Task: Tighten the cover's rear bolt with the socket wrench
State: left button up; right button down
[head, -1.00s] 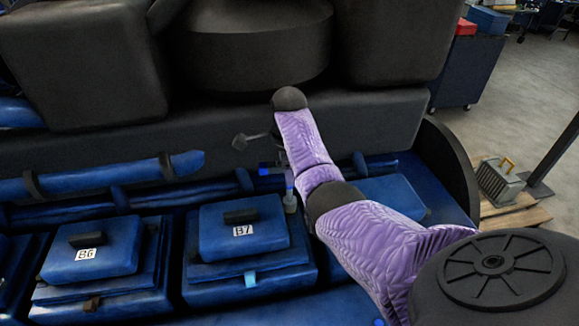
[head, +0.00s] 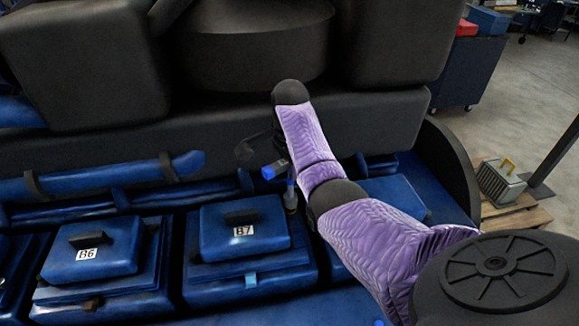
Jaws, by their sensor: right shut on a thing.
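The blue cover labelled B7 (head: 243,232), with a dark handle on top, sits in the row of engine covers at centre. My right arm reaches in from the right. Its gripper (head: 277,160) is shut on the socket wrench (head: 290,192), mostly hidden behind the wrist. A blue part and an upright metal shaft of the wrench show below the gripper. The shaft's lower end is beside the B7 cover's rear right corner. The rear bolt is not discernible, so I cannot tell whether the socket is seated on it. My left gripper is out of view.
Another blue cover labelled B6 (head: 90,248) is left of B7. A blue pipe (head: 110,179) runs along behind the covers, below a dark engine wall (head: 130,140). My right forearm hides part of the cover to the right. Open floor is at far right.

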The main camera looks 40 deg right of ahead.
jog(key=n, duration=0.3)
jog(key=shift+n, duration=0.4)
jog(key=n, duration=0.3)
jog(key=shift+n, duration=0.4)
jog(key=n, duration=0.5)
jog(key=shift+d+n, duration=0.1)
jog(key=shift+n, duration=0.2)
jog(key=n, duration=0.5)
jog(key=shift+s+n, duration=0.1)
jog(key=shift+n, duration=0.2)
jog(key=n, duration=0.6)
jog(key=shift+n, duration=0.4)
